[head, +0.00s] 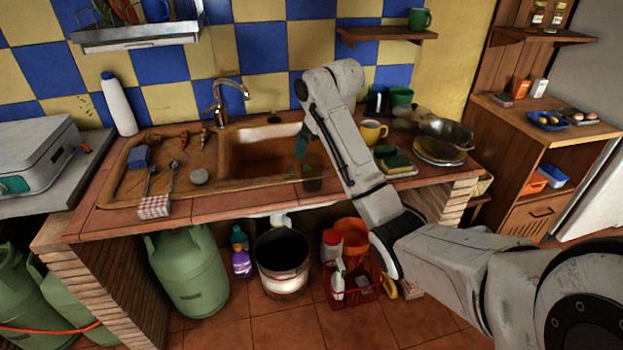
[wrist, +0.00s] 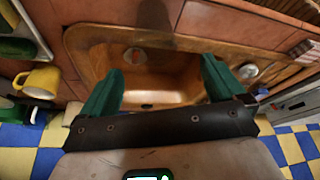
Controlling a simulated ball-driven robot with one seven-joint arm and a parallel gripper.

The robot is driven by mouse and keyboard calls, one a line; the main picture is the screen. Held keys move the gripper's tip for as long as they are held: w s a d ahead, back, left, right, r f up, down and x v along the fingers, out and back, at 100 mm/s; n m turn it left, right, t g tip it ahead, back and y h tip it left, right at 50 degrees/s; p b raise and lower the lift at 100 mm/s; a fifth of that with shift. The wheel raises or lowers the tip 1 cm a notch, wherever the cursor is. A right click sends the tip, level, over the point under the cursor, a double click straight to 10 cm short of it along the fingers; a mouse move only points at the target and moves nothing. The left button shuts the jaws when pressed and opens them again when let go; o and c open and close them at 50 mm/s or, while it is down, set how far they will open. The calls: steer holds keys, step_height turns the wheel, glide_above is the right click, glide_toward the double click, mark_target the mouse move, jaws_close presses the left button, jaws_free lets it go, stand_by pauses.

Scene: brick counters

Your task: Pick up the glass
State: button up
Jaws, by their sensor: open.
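A dark, see-through glass (head: 313,184) stands on the counter's front strip, at the sink's front edge, just left of my forearm in the head view. In the wrist view it seems to be the dark shape (wrist: 155,14) at the top edge, partly cut off. My gripper (head: 301,148) is over the sink, above and behind the glass, mostly hidden by my arm. In the wrist view its two teal fingers (wrist: 161,84) are wide apart with nothing between them. The glass is beyond the fingertips, apart from them.
The sink basin (head: 260,155) lies below my gripper, with a faucet (head: 228,97) behind. A yellow mug (head: 373,132), sponges (head: 392,158) and a pan (head: 446,135) stand to the right. A checked cloth (head: 155,206) hangs over the front edge at left.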

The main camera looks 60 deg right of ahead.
mark_target(312, 163)
steer(key=x, duration=0.8)
steer(key=shift+s+d, duration=0.25)
steer(key=shift+s, duration=0.15)
steer(key=shift+w+d+f+p, duration=0.1)
steer(key=shift+w+f+p, duration=0.2)
steer(key=shift+f, duration=0.3)
steer(key=shift+c, duration=0.4)
steer(key=c, duration=1)
steer(key=shift+c, duration=0.4)
steer(key=shift+r, duration=0.15)
